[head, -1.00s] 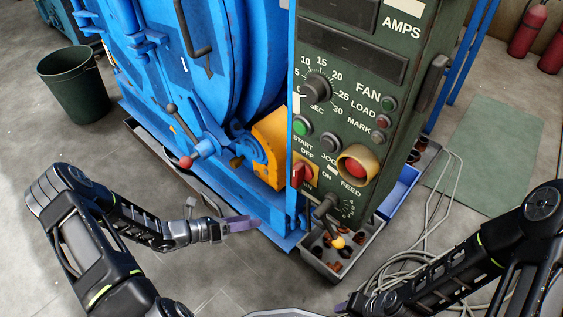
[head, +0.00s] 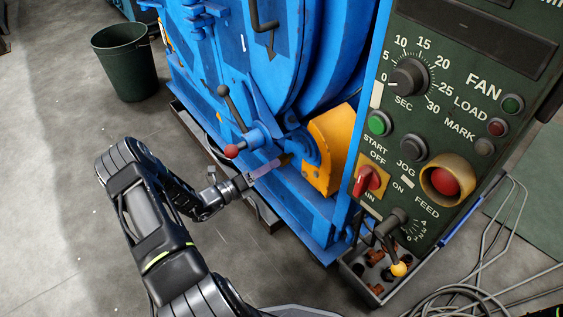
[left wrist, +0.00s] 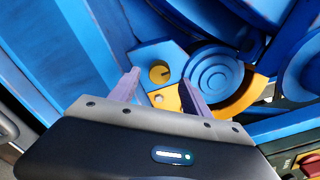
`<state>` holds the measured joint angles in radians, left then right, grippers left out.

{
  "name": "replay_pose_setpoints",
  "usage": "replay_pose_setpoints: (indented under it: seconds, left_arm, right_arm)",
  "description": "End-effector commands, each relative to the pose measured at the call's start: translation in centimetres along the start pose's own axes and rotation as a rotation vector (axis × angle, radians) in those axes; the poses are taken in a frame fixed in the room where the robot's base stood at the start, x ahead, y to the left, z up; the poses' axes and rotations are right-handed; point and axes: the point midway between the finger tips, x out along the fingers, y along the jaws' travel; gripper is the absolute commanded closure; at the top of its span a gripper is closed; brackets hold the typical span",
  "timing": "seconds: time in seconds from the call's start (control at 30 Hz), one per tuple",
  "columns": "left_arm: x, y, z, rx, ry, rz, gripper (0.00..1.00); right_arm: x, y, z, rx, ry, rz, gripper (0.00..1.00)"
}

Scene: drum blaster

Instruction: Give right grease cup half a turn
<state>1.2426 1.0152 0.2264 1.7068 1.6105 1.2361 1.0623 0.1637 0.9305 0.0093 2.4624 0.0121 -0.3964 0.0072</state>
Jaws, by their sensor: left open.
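A small brass-coloured round part (left wrist: 160,73), which looks like the grease cup, sits by the blue ringed bearing (left wrist: 214,74) in the left wrist view. In the head view it is a small dark-gold piece (head: 285,159) beside the bearing. My left gripper (head: 268,169) is open, its purple fingers pointing at this part. In the left wrist view the open fingers (left wrist: 160,88) stand on either side of the line to it, with nothing gripped. I cannot tell how far the tips are from it. My right gripper is out of view.
A yellow guard (head: 328,150) is right of the bearing. The green control panel (head: 440,120) stands further right, with a parts tray (head: 375,285) below.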

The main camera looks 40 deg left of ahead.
Motion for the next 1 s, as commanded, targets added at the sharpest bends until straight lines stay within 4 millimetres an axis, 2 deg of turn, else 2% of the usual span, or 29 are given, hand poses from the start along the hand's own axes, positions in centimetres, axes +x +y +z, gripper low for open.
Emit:
replay_pose_setpoints:
  seconds: [0.1,0.3,0.67,1.0]
  left_arm:
    - [2.0,0.2,-0.2,0.001,0.002,-0.003,0.44]
    - [4.5,0.2,-0.2,0.001,0.002,0.000,0.44]
    - [5.1,0.0,0.0,0.000,0.000,0.001,0.44]
    - [5.1,0.1,0.0,0.000,0.001,0.001,0.72]
  right_arm:
    - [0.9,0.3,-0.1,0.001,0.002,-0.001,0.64]
    - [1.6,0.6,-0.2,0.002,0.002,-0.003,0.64]
    - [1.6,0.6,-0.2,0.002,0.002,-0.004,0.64]
    - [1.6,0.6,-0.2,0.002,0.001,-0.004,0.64]
